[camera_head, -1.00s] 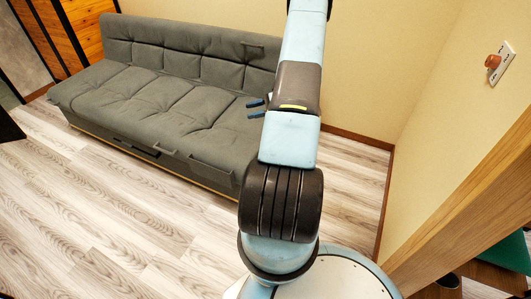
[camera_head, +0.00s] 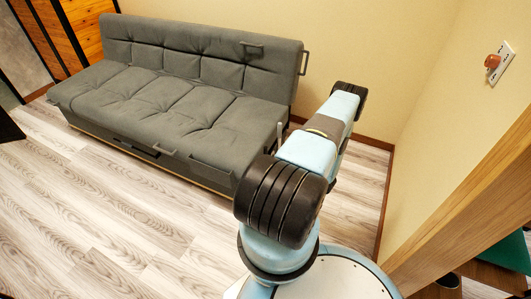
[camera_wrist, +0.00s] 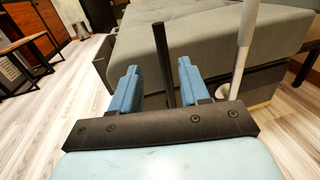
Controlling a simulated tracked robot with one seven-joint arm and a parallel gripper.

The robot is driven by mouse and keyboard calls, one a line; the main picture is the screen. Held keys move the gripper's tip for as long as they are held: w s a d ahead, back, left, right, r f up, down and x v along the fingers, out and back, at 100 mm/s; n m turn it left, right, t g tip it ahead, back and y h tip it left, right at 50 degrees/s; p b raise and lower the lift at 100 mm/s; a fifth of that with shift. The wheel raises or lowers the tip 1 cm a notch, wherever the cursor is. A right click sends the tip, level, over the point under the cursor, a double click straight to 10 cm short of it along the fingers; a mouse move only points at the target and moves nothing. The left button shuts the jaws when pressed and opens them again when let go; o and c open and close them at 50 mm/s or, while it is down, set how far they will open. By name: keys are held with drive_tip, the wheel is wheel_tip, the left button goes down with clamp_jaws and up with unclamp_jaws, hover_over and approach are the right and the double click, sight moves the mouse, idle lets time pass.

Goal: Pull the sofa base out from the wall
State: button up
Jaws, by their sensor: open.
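The grey sofa (camera_head: 175,95) stands along the back wall, its long base (camera_head: 125,142) low under the seat. In the wrist view the sofa (camera_wrist: 190,35) fills the upper middle, with part of the base (camera_wrist: 265,85) at right. My gripper (camera_wrist: 157,72) has two blue fingers spread apart near the sofa's end. A dark upright bar (camera_wrist: 162,55) shows between them, apart from both fingers in the picture. Whether it is fixed to the base I cannot tell. In the head view my arm hides the gripper.
A pale upright rod (camera_wrist: 247,40) stands close to the right finger. A dark handle (camera_head: 304,62) sticks out from the backrest's right end. Bare wood floor (camera_head: 110,215) lies in front of the sofa. A wooden beam (camera_head: 470,215) is at right, and a table (camera_wrist: 25,45) at far left in the wrist view.

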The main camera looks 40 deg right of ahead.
sight(266, 151)
drive_tip(key=x, duration=1.3)
drive_tip(key=shift+w+f, duration=0.15)
drive_tip(key=shift+w, duration=0.15)
drive_tip(key=shift+c, duration=0.2)
clamp_jaws()
